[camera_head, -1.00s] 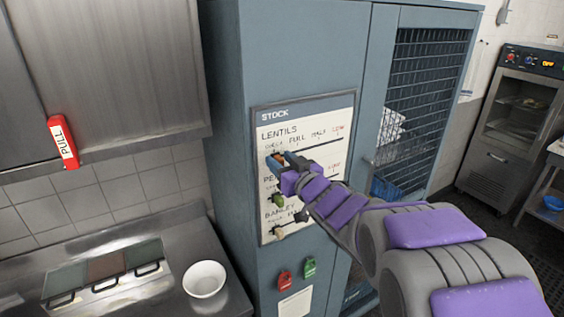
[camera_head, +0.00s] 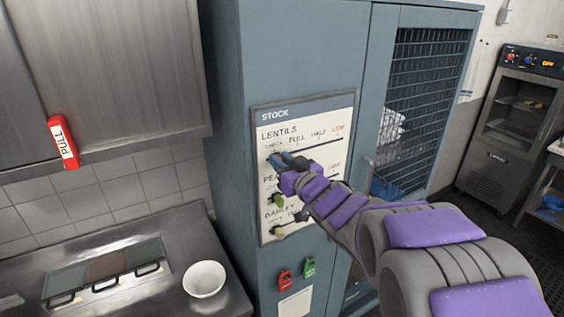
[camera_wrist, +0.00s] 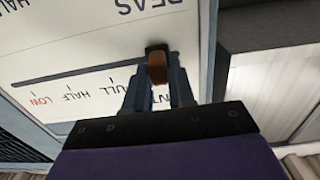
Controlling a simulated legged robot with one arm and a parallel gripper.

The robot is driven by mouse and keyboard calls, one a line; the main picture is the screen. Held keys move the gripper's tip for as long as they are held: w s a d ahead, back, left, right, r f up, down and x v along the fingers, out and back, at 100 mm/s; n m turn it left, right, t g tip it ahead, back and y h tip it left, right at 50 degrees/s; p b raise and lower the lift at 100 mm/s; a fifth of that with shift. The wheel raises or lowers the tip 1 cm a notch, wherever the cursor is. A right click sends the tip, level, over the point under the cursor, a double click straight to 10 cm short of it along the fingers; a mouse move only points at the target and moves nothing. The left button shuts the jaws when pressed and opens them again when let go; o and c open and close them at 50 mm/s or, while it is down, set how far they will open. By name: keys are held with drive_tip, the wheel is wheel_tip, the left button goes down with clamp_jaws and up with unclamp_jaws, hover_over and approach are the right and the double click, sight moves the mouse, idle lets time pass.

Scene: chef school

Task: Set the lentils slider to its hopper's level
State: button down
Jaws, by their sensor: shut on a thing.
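The stock board (camera_head: 330,125) hangs on the blue-grey cabinet, with a lentils row on top marked check, full, half and low in the head view. My gripper (camera_head: 283,160) is at the left, check end of that row. In the wrist view, which shows the board upside down, my gripper (camera_wrist: 157,84) is shut on the orange-brown lentils slider knob (camera_wrist: 157,66). The knob sits at the slot's right end there, past the full mark. The fingers hide the knob in the head view. No hopper level can be made out.
Below are a green peas knob (camera_head: 278,198) and a pale barley knob (camera_head: 279,232), both near the left of their rows. A white bowl (camera_head: 204,279) and lidded bins (camera_head: 105,268) are on the counter.

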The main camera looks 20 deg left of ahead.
sight(318, 143)
drive_tip(key=shift+w+d+r+p, duration=0.15)
drive_tip(key=shift+w+d+p, duration=0.2)
drive_tip(key=shift+p, duration=0.2)
drive_tip(key=w+d+p, duration=0.2)
drive_tip(key=w+p, duration=0.1)
drive_tip(key=w+d+p, duration=0.6)
drive_tip(key=shift+w+r, duration=0.1)
drive_tip(key=shift+w, duration=0.1)
drive_tip(key=shift+w+d, duration=0.25)
drive_tip(key=shift+w, duration=0.1)
drive_tip(key=shift+f, duration=0.2)
drive_tip(key=shift+s+a, duration=0.1)
drive_tip(key=c, duration=1)
unclamp_jaws()
drive_tip(key=shift+c, duration=0.2)
